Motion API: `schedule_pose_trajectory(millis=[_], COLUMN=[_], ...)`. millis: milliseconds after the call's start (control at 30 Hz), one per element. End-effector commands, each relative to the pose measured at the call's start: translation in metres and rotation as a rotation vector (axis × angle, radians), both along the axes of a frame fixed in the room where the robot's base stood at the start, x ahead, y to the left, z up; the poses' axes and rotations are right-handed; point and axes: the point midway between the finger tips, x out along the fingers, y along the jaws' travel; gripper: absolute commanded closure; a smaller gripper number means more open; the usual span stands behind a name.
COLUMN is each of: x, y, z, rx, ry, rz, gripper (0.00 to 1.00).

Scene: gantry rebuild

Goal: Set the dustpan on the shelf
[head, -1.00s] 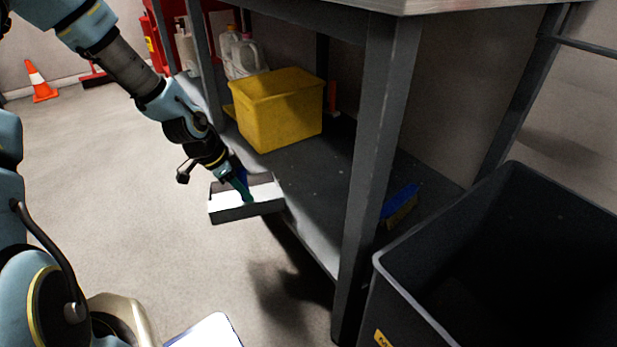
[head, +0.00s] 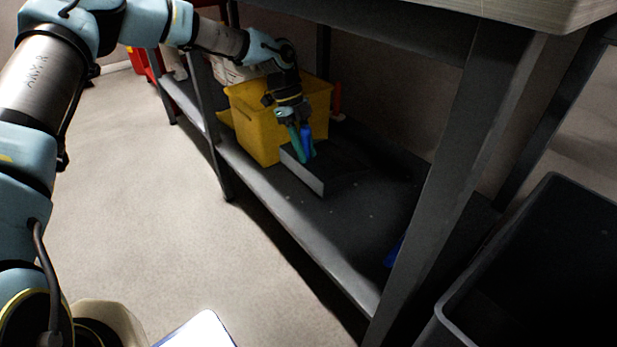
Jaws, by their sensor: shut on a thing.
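The dustpan is a dark grey pan (head: 303,172) with a pale front edge and a blue handle (head: 306,138). In the head view it is over the lower shelf (head: 345,222) of the workbench, just in front of the yellow bin. My gripper (head: 302,150), with green fingers, points down and is shut on the dustpan at its handle. The pan looks close to the shelf surface; I cannot tell whether it touches. Its far part lies in shadow.
The yellow bin (head: 262,118) stands on the shelf behind my gripper. A blue brush (head: 394,252) is partly hidden behind the front table leg (head: 440,190). A dark open bin (head: 540,270) stands at the right.

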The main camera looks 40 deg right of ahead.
Motion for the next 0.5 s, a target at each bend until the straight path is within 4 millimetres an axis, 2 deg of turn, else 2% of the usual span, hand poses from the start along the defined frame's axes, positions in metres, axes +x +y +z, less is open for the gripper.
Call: schedule_pose_trajectory(millis=[33, 133, 367, 500], x=[-0.001, -0.001, 0.000, 0.000], y=[0.000, 0.000, 0.000, 0.000], z=[-0.012, -0.030, -0.050, -0.069], rx=[-0.001, -0.001, -0.001, -0.001], ry=[0.003, 0.003, 0.001, 0.001], rz=[0.001, 0.001, 0.004, 0.004], gripper=[1.00, 1.00, 1.00, 1.00])
